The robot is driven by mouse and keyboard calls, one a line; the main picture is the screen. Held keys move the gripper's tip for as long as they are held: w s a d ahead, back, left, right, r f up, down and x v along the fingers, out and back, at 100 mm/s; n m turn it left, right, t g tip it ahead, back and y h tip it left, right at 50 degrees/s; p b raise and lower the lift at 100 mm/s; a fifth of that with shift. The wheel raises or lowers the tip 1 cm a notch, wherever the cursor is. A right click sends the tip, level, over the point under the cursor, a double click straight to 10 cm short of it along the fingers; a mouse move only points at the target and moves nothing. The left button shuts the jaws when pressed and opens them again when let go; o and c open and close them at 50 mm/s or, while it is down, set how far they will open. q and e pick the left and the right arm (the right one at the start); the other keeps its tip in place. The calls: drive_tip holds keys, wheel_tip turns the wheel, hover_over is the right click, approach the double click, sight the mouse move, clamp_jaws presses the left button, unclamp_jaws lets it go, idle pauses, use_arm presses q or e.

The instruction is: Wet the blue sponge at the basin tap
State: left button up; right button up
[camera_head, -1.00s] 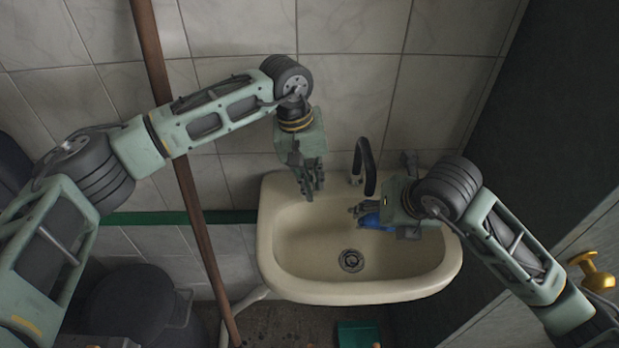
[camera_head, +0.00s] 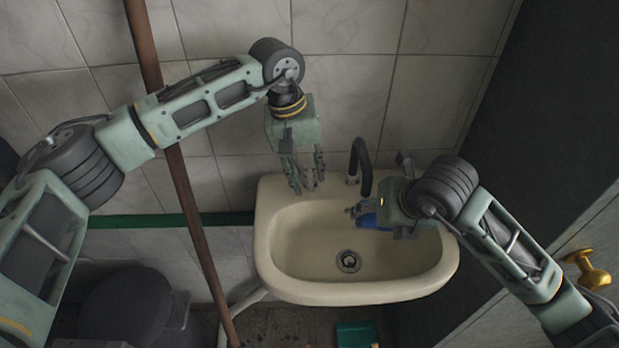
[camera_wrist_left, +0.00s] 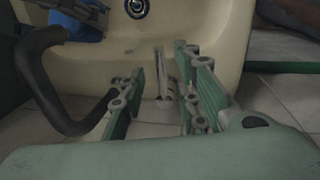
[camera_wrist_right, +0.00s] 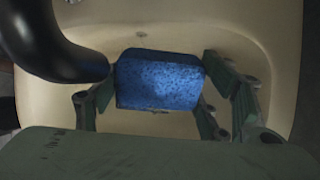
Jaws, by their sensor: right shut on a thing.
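The blue sponge (camera_wrist_right: 160,82) is held between the fingers of my right gripper (camera_wrist_right: 163,92), over the cream basin (camera_head: 290,282). In the head view the sponge (camera_head: 369,214) is partly hidden by the right gripper. The dark curved tap spout (camera_head: 361,158) arches at the back rim, just left of the right gripper; it looms close beside the sponge in the right wrist view (camera_wrist_right: 50,48). My left gripper (camera_head: 306,180) points down at the back left rim with its fingers apart. A thin grey upright part (camera_wrist_left: 160,72), perhaps the tap lever, shows between its fingers in the left wrist view.
The drain (camera_head: 348,261) lies at the bowl's bottom. A brown pole (camera_head: 190,215) leans at the left, behind my left arm. A tiled wall (camera_head: 345,95) stands behind the basin, and a brass knob (camera_head: 587,270) sits at the right. The bowl's front is clear.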

use_arm(q)
wheel_tip(320, 180, up, 9)
drive_tip(key=a, duration=0.1)
drive_tip(key=shift+a, duration=0.4)
drive_tip(key=shift+f, duration=0.1)
wheel_tip(320, 180, down, 3)
drive_tip(key=b, duration=0.2)
drive_tip(key=shift+s+r+b, duration=0.1)
drive_tip(key=shift+r+b, duration=0.1)
drive_tip(key=shift+b, duration=0.15)
use_arm(e)
drive_tip(key=s+d, duration=0.4)
drive_tip(key=d, duration=0.3)
idle(0.8)
use_arm(q)
drive_tip(key=shift+f, duration=0.15)
use_arm(e)
drive_tip(key=s+d+r, duration=0.2)
drive_tip(key=d+r, duration=0.2)
drive_tip(key=shift+s+d, duration=0.15)
drive_tip(key=shift+s, duration=0.15)
idle(1.2)
